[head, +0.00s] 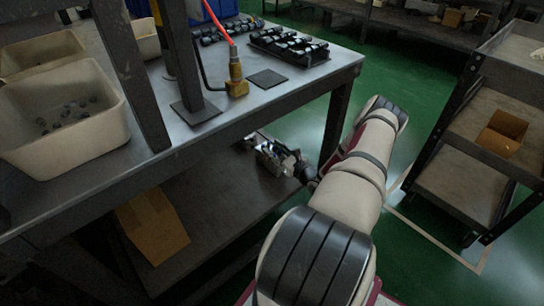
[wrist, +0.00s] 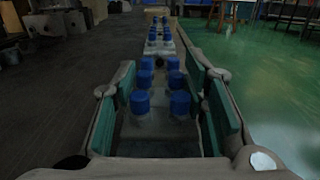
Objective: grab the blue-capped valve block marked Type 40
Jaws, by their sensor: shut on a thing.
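A grey valve block with blue caps (wrist: 160,128) lies lengthwise between the fingers of my gripper (wrist: 167,105) in the wrist view. The green finger pads stand along its left and right sides, and the gripper is shut on it. Its blue caps stand upright in pairs. No Type 40 marking can be read. In the head view my arm reaches down to the lower shelf of the workbench, with my gripper (head: 291,165) at metallic parts there; the block's caps cannot be made out in that view.
More blue-capped blocks (wrist: 160,40) stand in line beyond the held one. The lower shelf (head: 215,215) carries a cardboard piece (head: 152,228). The benchtop (head: 300,88) above has a bin (head: 60,125) and black fittings (head: 290,45). A shelf cart (head: 455,185) stands right; green floor lies between.

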